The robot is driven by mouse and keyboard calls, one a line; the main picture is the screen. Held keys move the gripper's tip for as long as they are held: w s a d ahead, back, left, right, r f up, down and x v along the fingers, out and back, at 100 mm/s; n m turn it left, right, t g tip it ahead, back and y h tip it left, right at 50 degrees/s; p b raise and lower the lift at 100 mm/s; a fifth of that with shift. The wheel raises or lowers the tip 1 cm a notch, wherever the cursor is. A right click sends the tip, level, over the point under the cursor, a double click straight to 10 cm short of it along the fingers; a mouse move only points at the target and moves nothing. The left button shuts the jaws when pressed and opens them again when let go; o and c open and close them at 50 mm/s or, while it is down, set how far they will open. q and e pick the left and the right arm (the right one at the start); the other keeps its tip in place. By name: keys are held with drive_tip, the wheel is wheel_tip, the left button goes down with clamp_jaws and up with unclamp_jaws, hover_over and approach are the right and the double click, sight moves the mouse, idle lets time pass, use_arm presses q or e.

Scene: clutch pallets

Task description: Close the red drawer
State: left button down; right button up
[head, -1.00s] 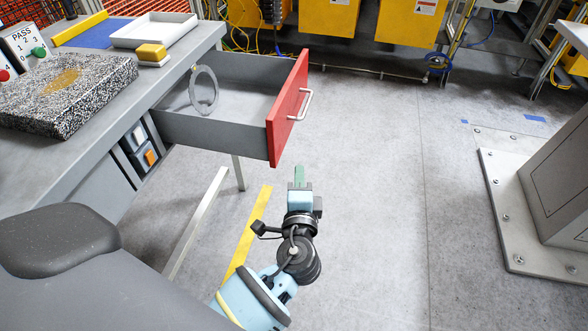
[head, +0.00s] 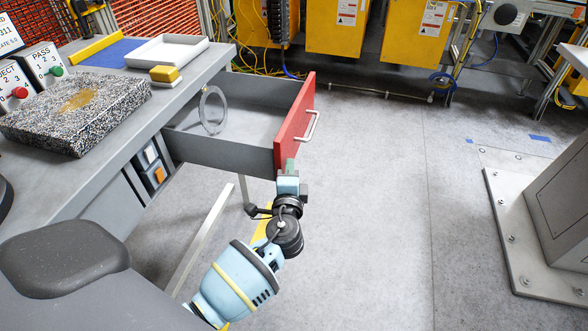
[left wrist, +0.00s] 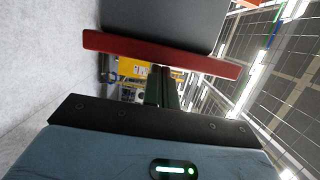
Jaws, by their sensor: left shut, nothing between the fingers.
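The red drawer front (head: 294,122) stands pulled out from the grey workbench, with a silver bar handle (head: 312,126) on its outer face. The open grey drawer box (head: 232,155) holds a thin clear ring (head: 212,110) standing upright. My left gripper (head: 290,165) is shut and empty, with its green fingertips at the lower near edge of the red front. In the left wrist view the red front (left wrist: 160,54) crosses just beyond my shut fingers (left wrist: 162,86); I cannot tell whether they touch it. My right gripper is not in view.
A dark stool seat (head: 65,250) is near at left. Floor to the right is clear up to a grey pedestal (head: 548,190).

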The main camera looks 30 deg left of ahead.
sight(208, 150)
use_arm(q)
drive_tip(key=shift+a, duration=0.1)
drive_tip(key=s+a, duration=0.1)
drive_tip(key=a, duration=0.6)
drive_tip(key=s+a, duration=0.2)
drive_tip(key=a, duration=0.6)
drive_tip(key=s+a+b, duration=0.1)
drive_tip(key=s+a, duration=0.1)
drive_tip(key=a, duration=0.5)
drive_tip(key=shift+s+a, duration=0.2)
drive_tip(key=shift+a, duration=0.05)
drive_tip(key=shift+d, duration=0.15)
